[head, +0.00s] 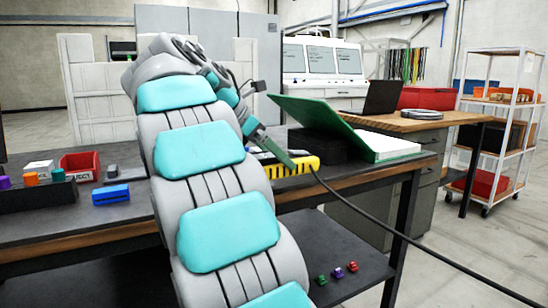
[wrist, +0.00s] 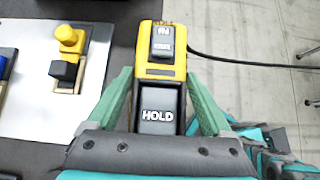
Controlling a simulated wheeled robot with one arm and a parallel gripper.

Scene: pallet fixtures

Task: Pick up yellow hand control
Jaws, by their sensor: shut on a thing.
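The yellow hand control (wrist: 160,70) has black buttons, one marked HOLD, and lies between the fingers of my gripper (wrist: 160,105) in the wrist view. The green fingers press on its two long sides. In the head view the yellow hand control (head: 298,166) shows over the black table, partly hidden by my gripper (head: 280,158) and arm. A black cable runs from it to the lower right. I cannot tell whether it touches the table.
A red bin (head: 82,164) and a blue block (head: 110,195) are at the left of the table.

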